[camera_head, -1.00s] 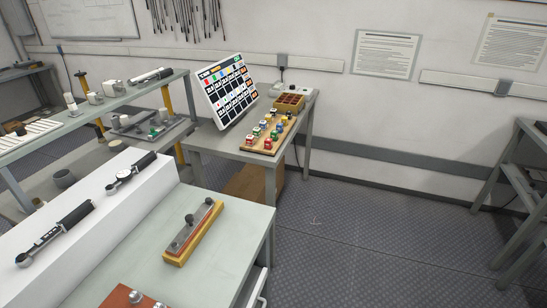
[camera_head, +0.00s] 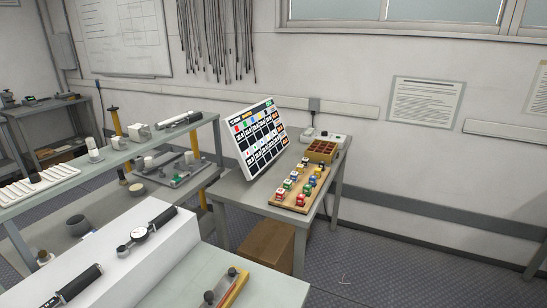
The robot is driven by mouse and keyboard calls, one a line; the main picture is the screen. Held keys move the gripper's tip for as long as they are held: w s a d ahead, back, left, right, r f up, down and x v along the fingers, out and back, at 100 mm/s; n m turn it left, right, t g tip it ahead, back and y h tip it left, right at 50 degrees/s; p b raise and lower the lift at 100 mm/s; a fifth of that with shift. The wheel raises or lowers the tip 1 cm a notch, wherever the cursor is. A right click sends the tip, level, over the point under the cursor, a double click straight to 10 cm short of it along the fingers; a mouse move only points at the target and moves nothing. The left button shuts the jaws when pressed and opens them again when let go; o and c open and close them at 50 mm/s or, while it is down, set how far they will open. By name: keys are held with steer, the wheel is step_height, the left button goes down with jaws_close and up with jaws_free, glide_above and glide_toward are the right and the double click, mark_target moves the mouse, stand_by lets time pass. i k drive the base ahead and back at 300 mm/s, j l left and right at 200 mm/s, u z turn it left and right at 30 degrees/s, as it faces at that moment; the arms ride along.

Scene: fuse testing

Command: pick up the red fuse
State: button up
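Several small coloured fuses stand in rows on a wooden board (camera_head: 287,205) on the grey table at the back. A red fuse (camera_head: 301,199) appears to stand near the front end of the board, with green, blue, yellow, black and white ones around it. The fuses are small and far off, so their exact colours and spacing are hard to tell. My gripper is not in view.
A tilted display panel (camera_head: 257,140) stands left of the board on the same table (camera_head: 257,198). A sectioned wooden box (camera_head: 321,151) and a grey device sit behind. A workbench (camera_head: 187,284) with gauges fills the near left. Floor at the right (camera_head: 400,265) is clear.

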mark_target(300, 197)
steer(key=i+l+u, duration=0.1)
steer(key=i+l, duration=0.25)
steer(key=i+l+u, duration=0.1)
steer(key=i+l, duration=0.25)
steer(key=i+l+u, duration=0.1)
steer(key=i+l, duration=0.2)
steer(key=l, duration=0.15)
steer(key=i+l+u, duration=0.1)
steer(key=i+l, duration=0.25)
steer(key=i+l+u, duration=0.1)
steer(key=i+l, duration=0.15)
steer(key=l, duration=0.3)
